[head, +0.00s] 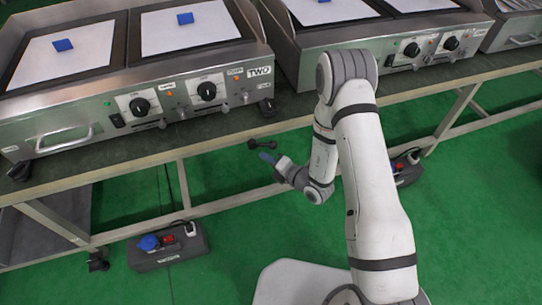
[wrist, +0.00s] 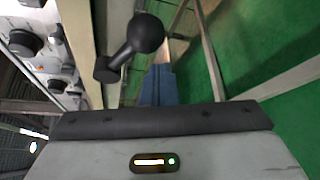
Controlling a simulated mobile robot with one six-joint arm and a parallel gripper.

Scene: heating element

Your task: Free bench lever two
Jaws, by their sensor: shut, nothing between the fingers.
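The black bench lever (head: 261,144) with a round ball end sits at the front edge of the bench, below the heating unit marked TWO (head: 259,71). In the wrist view the lever (wrist: 130,47) shows large, its ball at the upper right and a short black cylinder at its lower left. My gripper (head: 267,158) is just below the lever in the head view. Its blue fingers (wrist: 158,84) are shut and empty, and show just below the ball in the wrist view. I cannot tell whether the fingers touch the lever.
The bench's front edge (head: 210,147) runs close to my gripper. Knobs and a metal handle (head: 64,138) line the unit's front. Blue blocks (head: 186,18) rest on the white plates. A dark socket box (head: 168,248) lies on the green floor. Bench legs stand below.

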